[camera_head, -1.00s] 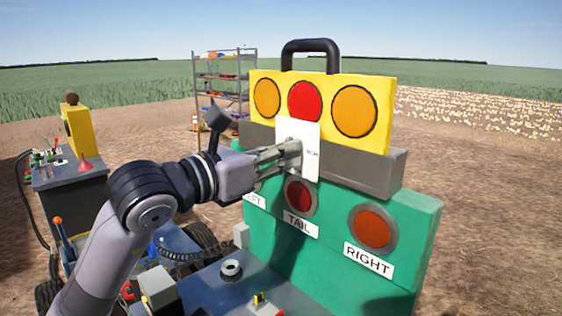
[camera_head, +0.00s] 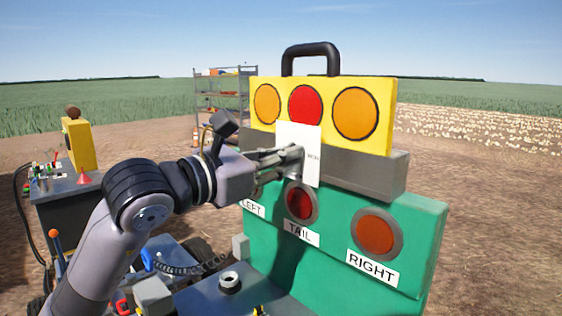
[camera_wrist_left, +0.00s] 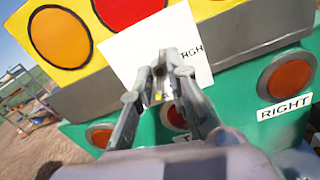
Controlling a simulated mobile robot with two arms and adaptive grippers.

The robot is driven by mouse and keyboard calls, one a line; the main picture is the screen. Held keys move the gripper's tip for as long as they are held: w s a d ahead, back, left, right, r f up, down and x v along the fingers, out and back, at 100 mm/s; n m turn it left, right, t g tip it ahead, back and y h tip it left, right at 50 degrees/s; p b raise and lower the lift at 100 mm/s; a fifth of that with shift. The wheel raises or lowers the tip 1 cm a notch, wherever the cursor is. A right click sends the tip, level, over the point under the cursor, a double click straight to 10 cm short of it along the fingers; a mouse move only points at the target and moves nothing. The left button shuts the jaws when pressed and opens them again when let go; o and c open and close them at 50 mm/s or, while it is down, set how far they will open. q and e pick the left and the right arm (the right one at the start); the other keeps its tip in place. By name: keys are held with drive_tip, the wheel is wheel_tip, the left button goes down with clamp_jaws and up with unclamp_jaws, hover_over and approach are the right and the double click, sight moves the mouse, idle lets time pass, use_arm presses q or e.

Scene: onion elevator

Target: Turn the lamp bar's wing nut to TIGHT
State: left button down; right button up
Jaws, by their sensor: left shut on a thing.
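The lamp bar is a yellow panel (camera_head: 321,118) with an orange, a red and an orange lamp and a black handle on top. It stands on a grey ledge (camera_head: 365,172) above a green board. A white card (camera_head: 313,140) is on its front; its lettering is partly covered and too small to read surely. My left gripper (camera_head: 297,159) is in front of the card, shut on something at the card. In the left wrist view its fingers (camera_wrist_left: 167,68) close together over the card (camera_wrist_left: 200,40). The wing nut is hidden by the fingers. My right gripper is out of view.
The green board (camera_head: 345,215) carries red and orange lamps labelled LEFT, TAIL and RIGHT; the LEFT lamp is hidden by my arm. A dark cabinet (camera_head: 75,215) with a yellow box stands at left. A metal shelf (camera_head: 222,95) stands behind. Bare ground lies right.

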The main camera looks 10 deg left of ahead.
use_arm(q)
drive_tip(key=shift+a+r+m+b, duration=0.1)
drive_tip(key=shift+r+m+b, duration=0.2)
drive_tip(key=shift+m+b, duration=1.05)
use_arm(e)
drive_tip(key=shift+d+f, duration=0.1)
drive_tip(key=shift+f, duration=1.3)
use_arm(q)
drive_tip(key=c, duration=1.8)
unclamp_jaws()
drive_tip(key=shift+c, duration=0.2)
drive_tip(key=shift+o, duration=1.4)
drive_tip(key=shift+f, duration=0.2)
drive_tip(key=shift+s, duration=0.1)
drive_tip(key=v, duration=1.1)
drive_tip(key=shift+s+a, duration=0.2)
drive_tip(key=shift+s, duration=0.15)
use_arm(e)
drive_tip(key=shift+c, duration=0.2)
